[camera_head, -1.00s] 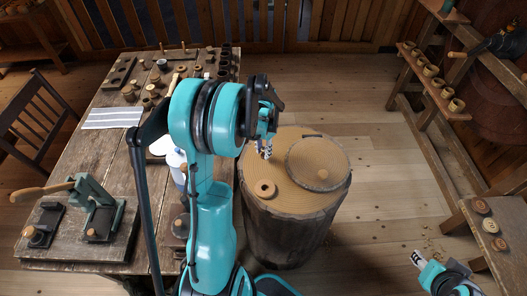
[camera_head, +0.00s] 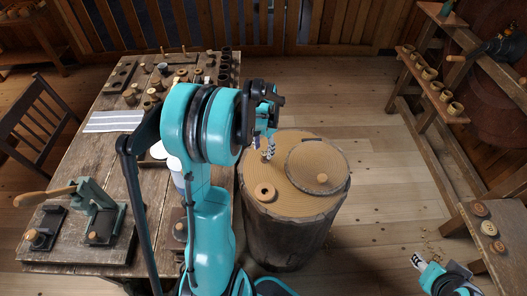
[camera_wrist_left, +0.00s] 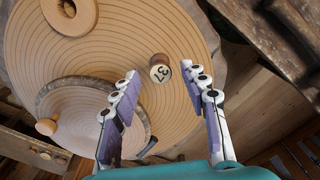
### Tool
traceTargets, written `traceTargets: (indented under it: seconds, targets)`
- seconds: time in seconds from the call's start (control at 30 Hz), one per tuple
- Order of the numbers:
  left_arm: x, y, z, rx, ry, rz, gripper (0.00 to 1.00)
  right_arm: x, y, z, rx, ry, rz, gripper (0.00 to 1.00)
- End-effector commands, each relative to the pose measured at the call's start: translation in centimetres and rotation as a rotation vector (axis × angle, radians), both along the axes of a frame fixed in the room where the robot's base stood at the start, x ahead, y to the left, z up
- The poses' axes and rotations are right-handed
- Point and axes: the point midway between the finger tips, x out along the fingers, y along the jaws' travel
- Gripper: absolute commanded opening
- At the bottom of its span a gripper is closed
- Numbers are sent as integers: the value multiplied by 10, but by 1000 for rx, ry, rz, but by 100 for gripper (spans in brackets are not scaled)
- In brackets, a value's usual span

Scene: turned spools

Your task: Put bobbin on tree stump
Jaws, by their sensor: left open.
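The tree stump (camera_head: 300,205) stands upright on the floor, its ringed top also filling much of the left wrist view (camera_wrist_left: 185,125). A small wooden bobbin with a pale end marked 37 (camera_wrist_left: 160,70) is on the stump top. In the head view the bobbin (camera_head: 265,158) is a small brown shape, partly hidden by the fingers. My left gripper (camera_head: 270,146) is open over the stump. In the left wrist view its fingertips (camera_wrist_left: 161,75) lie on either side of the bobbin, with gaps. My right gripper (camera_head: 419,261) is at the lower right, too small to read.
A wooden ring (camera_head: 265,192) and a round lid-like disc with a knob (camera_head: 302,178) also occupy the stump top. A workbench (camera_head: 122,165) with many spools, a striped cloth (camera_head: 113,121) and a lever press (camera_head: 96,207) stands left. Shelves (camera_head: 437,97) stand right.

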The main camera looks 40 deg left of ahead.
Motion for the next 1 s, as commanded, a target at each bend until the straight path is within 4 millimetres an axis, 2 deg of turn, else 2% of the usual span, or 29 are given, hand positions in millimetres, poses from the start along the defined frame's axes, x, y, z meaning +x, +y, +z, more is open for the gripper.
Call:
traceTargets:
  seconds: [0.03,0.23,0.47,0.57,0.67,0.77,0.9,1.0]
  targets:
    - [0,0,16,0,0,0,45,0,0,7,0,0,0,40]
    - [0,0,59,0,0,0,45,0,0,20,0,0,0,40]
    - [0,-1,84,1,-1,0,45,0,0,25,0,0,0,40]
    - [-3,-10,93,8,-18,1,45,0,0,26,0,0,0,40]
    - [-8,-35,109,27,-68,4,45,0,0,25,0,0,0,40]
    - [-21,-71,128,49,-149,13,45,0,0,25,0,0,0,40]
    - [-46,-122,148,63,-285,31,45,0,0,25,0,0,0,40]
    - [-67,-154,154,53,-385,44,45,0,0,25,0,0,0,40]
